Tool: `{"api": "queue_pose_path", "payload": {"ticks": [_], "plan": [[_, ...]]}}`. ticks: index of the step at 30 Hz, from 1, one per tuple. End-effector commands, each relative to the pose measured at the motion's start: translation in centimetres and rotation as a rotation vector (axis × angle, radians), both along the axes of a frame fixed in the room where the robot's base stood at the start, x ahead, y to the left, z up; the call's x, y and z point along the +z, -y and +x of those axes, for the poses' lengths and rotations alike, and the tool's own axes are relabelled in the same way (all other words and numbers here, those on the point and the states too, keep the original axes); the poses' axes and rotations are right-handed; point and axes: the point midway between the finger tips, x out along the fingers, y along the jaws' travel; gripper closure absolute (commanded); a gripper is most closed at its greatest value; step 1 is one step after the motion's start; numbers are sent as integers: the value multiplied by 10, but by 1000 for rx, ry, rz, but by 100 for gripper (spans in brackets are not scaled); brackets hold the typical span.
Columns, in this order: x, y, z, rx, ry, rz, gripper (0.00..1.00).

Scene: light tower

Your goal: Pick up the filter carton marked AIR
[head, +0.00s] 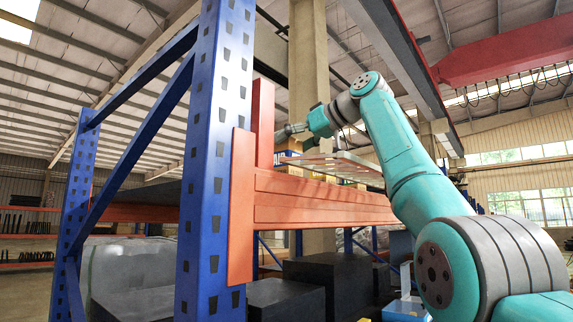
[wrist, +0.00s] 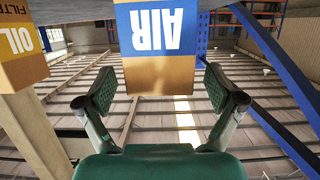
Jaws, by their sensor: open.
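The filter carton marked AIR (wrist: 150,60) shows at the top middle of the wrist view. It is brown cardboard with a blue and white label, its letters upside down in the picture. My gripper (wrist: 161,82) is open, with one green-padded finger to each side of the carton. Gaps show between the pads and the carton, and nothing is held. The carton's upper part is cut off by the frame. In the head view my gripper (head: 287,132) is small and far off, above the orange rack beam, close to a brownish box I cannot identify.
A yellow carton marked OIL (wrist: 22,45) stands to the left in the wrist view. In the head view, a blue rack upright (head: 213,160) and orange beam (head: 320,205) stand in front. A thin flat panel (head: 338,162) and several yellow items sit along the beam.

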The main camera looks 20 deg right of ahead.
Motion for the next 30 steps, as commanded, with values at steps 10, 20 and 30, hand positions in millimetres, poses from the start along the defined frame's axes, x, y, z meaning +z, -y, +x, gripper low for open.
{"api": "queue_pose_path", "payload": {"ticks": [10, 20, 30], "plan": [[0, 0, 0, 0, -1, 1, 77], [0, 0, 0, 0, 0, 0, 100], [10, -8, -9, 0, 2, 0, 100]]}}
